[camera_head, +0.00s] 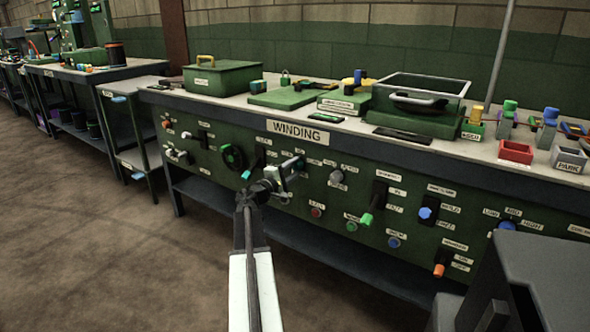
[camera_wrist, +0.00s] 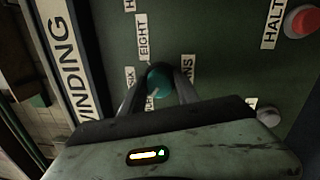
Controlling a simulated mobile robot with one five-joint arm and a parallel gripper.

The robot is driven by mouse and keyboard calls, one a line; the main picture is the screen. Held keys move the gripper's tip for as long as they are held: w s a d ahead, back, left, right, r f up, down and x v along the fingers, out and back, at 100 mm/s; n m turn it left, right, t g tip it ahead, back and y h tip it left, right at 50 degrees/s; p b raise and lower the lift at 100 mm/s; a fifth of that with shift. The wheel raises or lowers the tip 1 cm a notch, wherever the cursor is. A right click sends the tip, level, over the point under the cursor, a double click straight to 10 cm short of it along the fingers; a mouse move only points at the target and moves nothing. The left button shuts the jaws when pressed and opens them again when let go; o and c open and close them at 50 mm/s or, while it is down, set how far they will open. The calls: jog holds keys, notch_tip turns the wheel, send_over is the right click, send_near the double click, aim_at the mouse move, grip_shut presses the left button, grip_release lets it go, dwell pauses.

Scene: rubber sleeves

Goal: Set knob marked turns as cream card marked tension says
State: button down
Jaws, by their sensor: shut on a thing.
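In the wrist view, a teal round knob (camera_wrist: 159,82) on the green panel sits between the two fingers of my gripper (camera_wrist: 158,92), which is shut on it. A label reading EIGHT (camera_wrist: 143,37) is above it, one ending in IX (camera_wrist: 130,77) is to its left, and a partly hidden one ending in NS (camera_wrist: 187,68) is to its right. A pale mark shows low on the knob; its exact direction is unclear. In the head view, my gripper (camera_head: 286,180) is at the panel under the WINDING sign (camera_head: 298,132). I cannot make out a card marked tension.
A red button (camera_wrist: 302,21) marked HALT is at the upper right in the wrist view. The bench top (camera_head: 235,98) carries boxes and trays.

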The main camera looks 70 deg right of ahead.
jog(key=c, duration=0.9)
grip_release()
jog(key=v, duration=0.7)
jog(key=shift+w+a+b, duration=0.2)
jog(key=shift+a+b, duration=0.15)
jog(key=shift+a, duration=0.05)
jog(key=shift+f, duration=0.1)
